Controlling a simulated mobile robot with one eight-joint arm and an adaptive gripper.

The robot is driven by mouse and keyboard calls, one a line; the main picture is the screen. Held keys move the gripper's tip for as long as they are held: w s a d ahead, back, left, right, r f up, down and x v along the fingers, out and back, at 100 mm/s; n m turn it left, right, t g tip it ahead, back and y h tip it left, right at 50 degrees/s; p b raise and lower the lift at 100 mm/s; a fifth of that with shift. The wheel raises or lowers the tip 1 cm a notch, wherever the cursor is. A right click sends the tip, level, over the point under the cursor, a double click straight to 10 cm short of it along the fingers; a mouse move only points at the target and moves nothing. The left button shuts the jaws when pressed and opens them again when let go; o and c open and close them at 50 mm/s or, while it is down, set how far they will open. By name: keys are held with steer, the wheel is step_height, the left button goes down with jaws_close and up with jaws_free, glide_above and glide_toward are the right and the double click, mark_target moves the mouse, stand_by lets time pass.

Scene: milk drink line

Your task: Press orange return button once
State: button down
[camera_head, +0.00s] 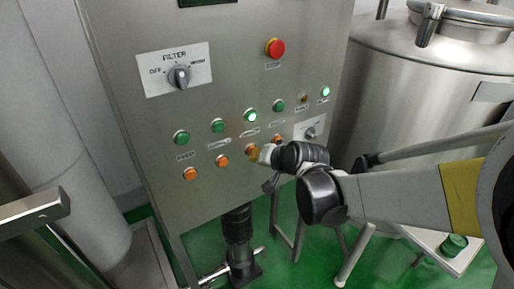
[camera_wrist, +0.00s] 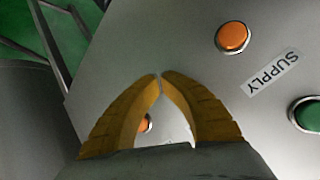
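The control panel (camera_head: 215,110) has a lower row of orange buttons; I cannot read which is the return button. In the head view, orange buttons show at the left (camera_head: 191,173), beside it (camera_head: 222,161) and at the right end (camera_head: 277,139). My gripper (camera_head: 256,154) is in front of the orange button between these, partly hiding it. In the wrist view my gripper's yellow fingertips (camera_wrist: 160,76) meet, with nothing between them. An orange button (camera_wrist: 232,37) marked SUPPLY lies up and right of the tips. Another orange button (camera_wrist: 146,123) shows partly between the fingers. Contact cannot be told.
A row of green buttons (camera_head: 182,137) runs above the orange ones. A red emergency button (camera_head: 275,47) and a FILTER knob (camera_head: 179,77) sit higher up. A steel tank (camera_head: 420,95) stands at the right, with pipes near my arm.

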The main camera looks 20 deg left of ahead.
steer(key=shift+w+a, duration=0.3)
steer(key=shift+a, duration=0.05)
stand_by(0.8)
steer(key=shift+d, duration=0.1)
steer(key=shift+s+d, duration=0.55)
steer(key=shift+d, duration=0.05)
stand_by(0.3)
steer(key=shift+s+d, duration=1.65)
steer(key=shift+d, duration=0.25)
